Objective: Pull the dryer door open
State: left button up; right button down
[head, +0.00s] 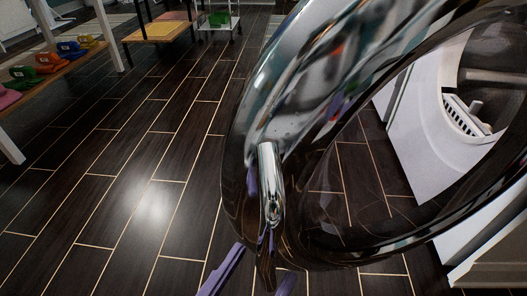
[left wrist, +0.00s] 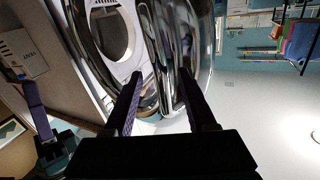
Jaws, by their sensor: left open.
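The dryer door (head: 330,75) is a big round chrome ring with dark glass, standing swung out from the white dryer (head: 425,140) in the head view. Its chrome handle (head: 270,185) is on the near left rim. My left gripper (head: 262,264) is open at the bottom, by the handle's lower end, with purple fingers partly hidden by the door. In the left wrist view, the chrome door rim (left wrist: 165,40) shows between the spread fingertips (left wrist: 160,76); contact cannot be told. The dryer's round opening (left wrist: 112,35) shows beyond. A purple and dark piece at left may be my right gripper.
A low yellow-topped table (head: 158,30) and a small rack (head: 218,30) with a green item are at the back. The dark plank floor left of the door is clear.

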pick_arm(q)
jog(key=p+v, duration=0.1)
jog(key=v, duration=0.6)
jog(key=w+a+r+n+g+y+p, duration=0.1)
jog(key=w+a+r+g+y+p, duration=0.15)
jog(key=r+p, duration=0.7)
jog(key=w+a+r+n+g+y+p, duration=0.1)
jog(key=w+a+r+g+y+p, duration=0.15)
jog(key=r+p, duration=0.65)
jog(key=w+a+r+n+g+y+p, duration=0.1)
jog(key=a+r+y+p, duration=0.15)
jog(key=r+p, duration=0.7)
jog(key=s+a+r+n+g+p, duration=0.1)
jog(key=s+a+r+g+p, duration=0.15)
jog(key=r+p, duration=0.55)
jog(key=s+a+r+g+y+p, duration=0.1)
jog(key=s+a+r+g+p, duration=0.15)
jog(key=r+p, duration=0.55)
jog(key=s+a+r+n+g+p, duration=0.1)
jog(key=s+a+r+p, duration=0.15)
jog(key=r+p, duration=0.55)
notch_tip(320, 180, up, 35)
jog(key=p, duration=3.3)
jog(key=shift+d, duration=0.45)
